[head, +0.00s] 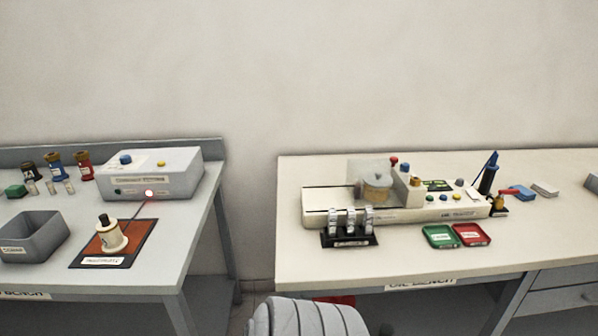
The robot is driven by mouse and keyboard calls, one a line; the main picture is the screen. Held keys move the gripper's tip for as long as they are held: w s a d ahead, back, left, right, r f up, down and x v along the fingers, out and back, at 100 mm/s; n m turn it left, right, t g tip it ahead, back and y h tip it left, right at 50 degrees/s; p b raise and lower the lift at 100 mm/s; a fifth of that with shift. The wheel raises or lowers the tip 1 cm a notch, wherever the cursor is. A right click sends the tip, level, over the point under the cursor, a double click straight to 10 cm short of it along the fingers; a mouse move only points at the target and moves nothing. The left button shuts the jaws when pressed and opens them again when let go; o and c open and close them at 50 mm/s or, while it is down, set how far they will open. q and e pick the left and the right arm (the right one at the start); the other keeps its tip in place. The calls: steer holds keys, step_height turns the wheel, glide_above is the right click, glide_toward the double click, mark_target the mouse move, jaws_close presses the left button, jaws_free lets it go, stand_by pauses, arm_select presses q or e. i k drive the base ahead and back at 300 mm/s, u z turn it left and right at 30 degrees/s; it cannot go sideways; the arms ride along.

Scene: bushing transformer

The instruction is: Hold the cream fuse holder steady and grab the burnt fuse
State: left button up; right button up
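A cream fuse holder (112,236) with a dark top (104,220) stands upright on an orange, dark-edged mat (88,252) on the left bench. I cannot tell whether the dark top is the burnt fuse, and I make out no separate burnt fuse. Neither of my grippers is in view, and nothing is touching the holder.
A grey open bin (33,238) stands left of the mat. Several small clear pieces and coloured bottles (54,166) stand behind it. A gap separates the benches. The right bench (300,257) carries a cream machine, vial rack (349,241), green tray (427,244) and red tray (486,240).

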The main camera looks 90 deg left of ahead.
mark_target(103, 218)
steer(key=u, duration=0.1)
steer(key=i, duration=0.15)
steer(key=u, duration=3.85)
